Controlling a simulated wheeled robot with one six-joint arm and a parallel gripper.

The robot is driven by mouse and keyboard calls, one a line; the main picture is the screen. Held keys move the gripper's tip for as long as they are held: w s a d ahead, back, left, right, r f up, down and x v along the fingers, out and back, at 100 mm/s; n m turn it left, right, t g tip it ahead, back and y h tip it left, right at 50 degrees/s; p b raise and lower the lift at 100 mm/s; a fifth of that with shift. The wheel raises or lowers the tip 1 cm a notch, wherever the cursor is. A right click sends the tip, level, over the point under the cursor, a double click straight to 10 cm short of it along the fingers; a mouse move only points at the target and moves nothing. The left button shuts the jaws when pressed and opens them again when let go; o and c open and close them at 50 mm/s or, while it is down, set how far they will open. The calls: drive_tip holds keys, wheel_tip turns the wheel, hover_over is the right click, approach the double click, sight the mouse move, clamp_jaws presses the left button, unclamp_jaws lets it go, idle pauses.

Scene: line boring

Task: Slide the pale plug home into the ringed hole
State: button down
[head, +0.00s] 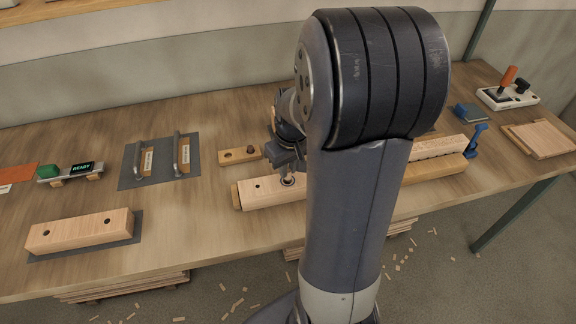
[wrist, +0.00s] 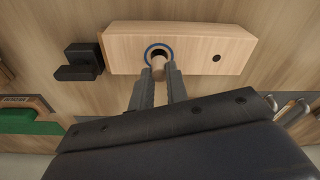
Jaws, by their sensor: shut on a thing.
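A pale wooden block (wrist: 190,42) lies across the top of the wrist view. It has a hole ringed in blue (wrist: 147,52) and a plain dark hole (wrist: 216,58) to the right. My gripper (wrist: 159,68) is shut on the pale plug (wrist: 158,62), with the fingertips at the near edge of the ringed hole. The plug's end is at the hole's mouth; its depth cannot be told. In the head view my gripper (head: 287,178) is over the block (head: 262,196), and my arm hides the block's middle.
A small block with dark holes (head: 240,156) lies just behind. A blue clamp (head: 476,139) and a lever box (head: 508,97) are to the right.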

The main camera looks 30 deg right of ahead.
drive_tip(key=shift+f, duration=0.15)
idle(0.5)
drive_tip(key=shift+f+b, duration=0.35)
drive_tip(key=shift+b, duration=0.05)
drive_tip(key=shift+f+b, duration=0.65)
drive_tip(key=shift+f, duration=0.2)
drive_tip(key=c, duration=1.3)
unclamp_jaws()
drive_tip(key=shift+s, duration=0.1)
drive_tip(key=shift+r, duration=0.1)
wheel_tip(320, 180, up, 8)
drive_tip(key=p, duration=0.6)
drive_tip(key=shift+s, duration=0.4)
drive_tip(key=shift+f, duration=0.2)
drive_tip(key=f+b, duration=0.4)
drive_tip(key=f, duration=0.1)
drive_tip(key=w+f+b, duration=0.1)
drive_tip(key=f+b, duration=0.1)
drive_tip(key=shift+f, duration=0.35)
